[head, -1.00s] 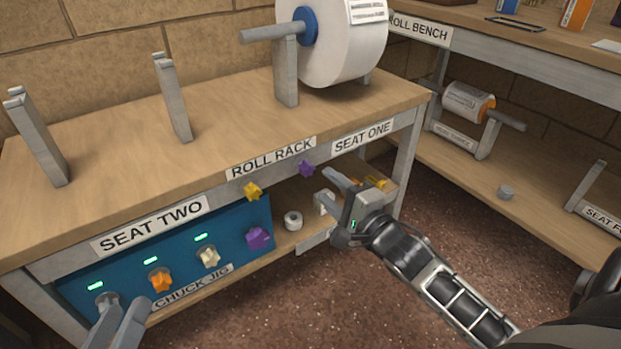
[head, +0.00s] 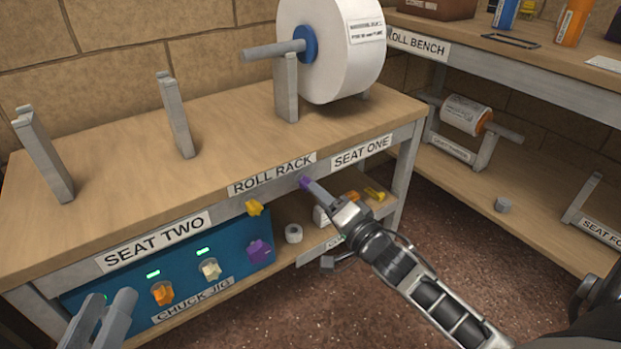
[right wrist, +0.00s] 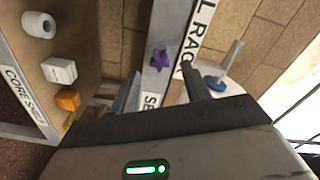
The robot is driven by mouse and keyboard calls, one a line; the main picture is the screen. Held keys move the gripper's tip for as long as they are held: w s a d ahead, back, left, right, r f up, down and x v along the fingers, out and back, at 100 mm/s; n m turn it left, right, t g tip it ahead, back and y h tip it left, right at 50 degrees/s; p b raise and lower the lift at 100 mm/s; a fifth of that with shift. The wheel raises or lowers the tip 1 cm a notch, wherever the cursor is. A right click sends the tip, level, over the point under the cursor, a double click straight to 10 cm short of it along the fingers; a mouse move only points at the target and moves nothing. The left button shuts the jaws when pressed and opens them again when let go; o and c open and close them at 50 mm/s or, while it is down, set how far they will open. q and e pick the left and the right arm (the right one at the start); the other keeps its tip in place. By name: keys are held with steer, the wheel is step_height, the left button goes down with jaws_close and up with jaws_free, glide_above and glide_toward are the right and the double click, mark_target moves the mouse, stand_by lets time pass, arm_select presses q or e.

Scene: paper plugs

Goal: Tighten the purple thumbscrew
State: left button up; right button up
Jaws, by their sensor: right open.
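A purple star-shaped thumbscrew (head: 304,182) sits on the front rail of the roll rack, between the ROLL RACK and SEAT ONE labels. It also shows in the right wrist view (right wrist: 160,60). My right gripper (head: 311,187) is open, with its fingertips up at this thumbscrew. In the right wrist view my right gripper (right wrist: 158,78) has one finger on each side of the star, and I cannot tell whether they touch it. My left gripper (head: 112,297) is at the bottom left with its two fingers apart and nothing seen between them.
A yellow thumbscrew (head: 254,207) is further left on the rail. The blue chuck jig (head: 190,262) below carries orange, cream and purple knobs (head: 260,251). A large white roll (head: 345,60) stands on the rack top. The core shelf (right wrist: 75,100) holds small items under my right gripper.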

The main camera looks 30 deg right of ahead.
mark_target(306, 184)
steer(key=n+p, duration=0.1)
steer(key=n, duration=0.4)
steer(key=shift+w+a+p, duration=0.1)
steer(key=shift+w+p, duration=0.2)
steer(key=shift+w, duration=1.7)
steer(key=c, duration=0.9)
